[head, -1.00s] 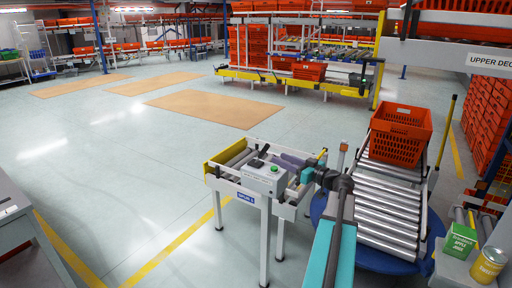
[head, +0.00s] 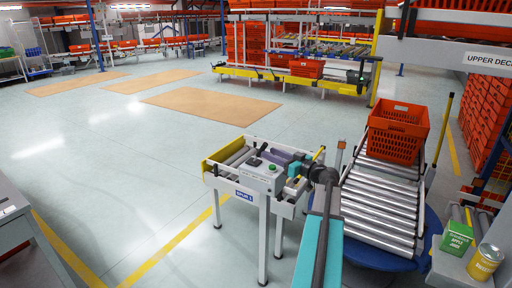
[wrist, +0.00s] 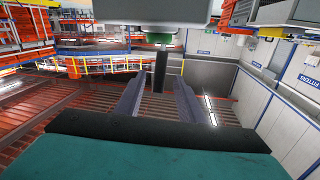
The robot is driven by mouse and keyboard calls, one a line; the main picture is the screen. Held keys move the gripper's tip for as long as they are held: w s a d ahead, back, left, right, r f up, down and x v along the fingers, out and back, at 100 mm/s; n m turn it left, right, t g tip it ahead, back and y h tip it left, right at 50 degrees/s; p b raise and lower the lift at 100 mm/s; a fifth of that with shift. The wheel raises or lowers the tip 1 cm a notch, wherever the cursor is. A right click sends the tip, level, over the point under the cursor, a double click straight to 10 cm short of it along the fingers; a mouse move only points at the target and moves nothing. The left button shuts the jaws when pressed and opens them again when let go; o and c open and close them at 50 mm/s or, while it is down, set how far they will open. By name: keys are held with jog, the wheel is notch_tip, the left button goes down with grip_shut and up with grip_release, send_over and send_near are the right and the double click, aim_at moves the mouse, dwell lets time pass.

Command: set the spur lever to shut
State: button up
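The spur stand, with a blue label reading SPUR 1 (head: 245,195), is in the middle of the head view. A pale grey control box (head: 260,180) sits on its near side. On top are a black lever (head: 256,161) and a green button (head: 272,167). My gripper (head: 278,156) is just behind and right of the box. In the wrist view its two grey fingers (wrist: 158,97) are apart. A dark bar (wrist: 161,70), seemingly the lever, shows between them, below a grey box edge and a green round part (wrist: 158,38). I cannot tell whether the fingers touch it.
A roller conveyor (head: 380,205) on a blue round base (head: 375,262) stands right of the spur and carries an orange tote (head: 397,132). A green carton (head: 457,238) and a yellow can (head: 486,262) stand at the lower right. The floor to the left is open.

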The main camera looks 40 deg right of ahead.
aim_at(260, 152)
jog(key=w, duration=0.3)
jog(key=w+p, duration=0.1)
jog(key=w, duration=0.5)
jog(key=shift+w+a+p, duration=0.25)
jog(key=shift+a+p, duration=0.05)
jog(key=shift+a, duration=0.1)
grip_shut()
